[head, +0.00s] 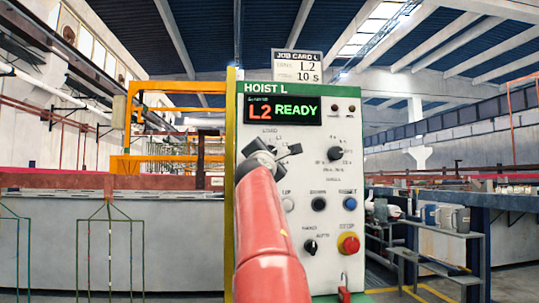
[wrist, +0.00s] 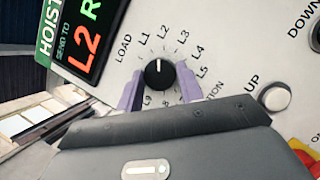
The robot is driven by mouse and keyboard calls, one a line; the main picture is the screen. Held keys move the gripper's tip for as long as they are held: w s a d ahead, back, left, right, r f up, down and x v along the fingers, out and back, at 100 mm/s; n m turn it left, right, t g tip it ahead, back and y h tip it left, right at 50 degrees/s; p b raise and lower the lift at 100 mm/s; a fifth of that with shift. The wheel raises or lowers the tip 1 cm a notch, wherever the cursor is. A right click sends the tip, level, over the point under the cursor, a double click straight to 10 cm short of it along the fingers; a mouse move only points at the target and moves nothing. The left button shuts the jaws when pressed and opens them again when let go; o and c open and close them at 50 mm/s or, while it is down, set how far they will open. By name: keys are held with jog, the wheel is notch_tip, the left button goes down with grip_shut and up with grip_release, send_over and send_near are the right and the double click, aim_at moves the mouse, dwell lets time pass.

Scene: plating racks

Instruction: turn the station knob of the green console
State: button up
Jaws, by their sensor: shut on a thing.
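The green-topped console (head: 258,120) labelled HOIST L faces me. Its display (head: 282,110) reads "L2 READY". The station knob (wrist: 159,76) is black and round, with a white pointer line aimed up at about L2 on its ring of labels, LOAD and L1 onward. My gripper (wrist: 160,72) has its two purple fingers on either side of the knob, shut on it. In the head view my gripper (head: 277,156) is at the dial on the console's upper left and hides most of the knob. A job card (head: 297,65) above the console shows L2 and 10 s.
Below the dial are the UP button (wrist: 276,98), other push buttons, a small selector (head: 310,246) and a red stop button (head: 348,244) on yellow. A second black selector (head: 335,153) sits at right. Shelves with grey containers (head: 455,218) stand further right.

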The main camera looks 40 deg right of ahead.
jog(key=o, duration=1)
jog(key=b+v, duration=0.4)
jog(key=v, duration=0.3)
jog(key=shift+s+a+f+b, duration=0.1)
jog(key=shift+s+a+b, duration=0.15)
jog(key=shift+b, duration=0.15)
